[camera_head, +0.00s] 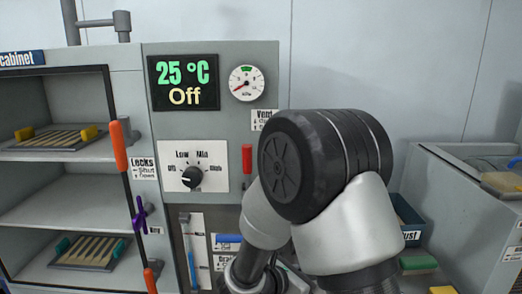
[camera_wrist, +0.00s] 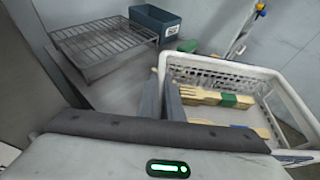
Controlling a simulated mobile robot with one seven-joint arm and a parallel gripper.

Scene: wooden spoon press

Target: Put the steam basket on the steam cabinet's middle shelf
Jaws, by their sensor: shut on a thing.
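The steam cabinet (camera_head: 132,85) stands open at the left in the head view. Its middle shelf (camera_head: 65,207) is bare where I see it. A white slatted basket (camera_wrist: 290,90) with wooden spoons (camera_wrist: 208,97) in it is at the right in the wrist view. I take it for the steam basket, but cannot be sure. My gripper (camera_wrist: 161,98) is at its left wall, the two grey fingers close together. It looks shut on that wall, though the contact is partly hidden. In the head view my arm hides the gripper.
Trays of spoons sit on the upper shelf (camera_head: 58,137) and lower shelf (camera_head: 90,252). An orange-handled lever (camera_head: 119,147) stands at the cabinet's right edge. A wire rack (camera_wrist: 100,42) and a blue bin (camera_wrist: 150,20) are beyond my gripper. A grey machine (camera_head: 450,210) stands right.

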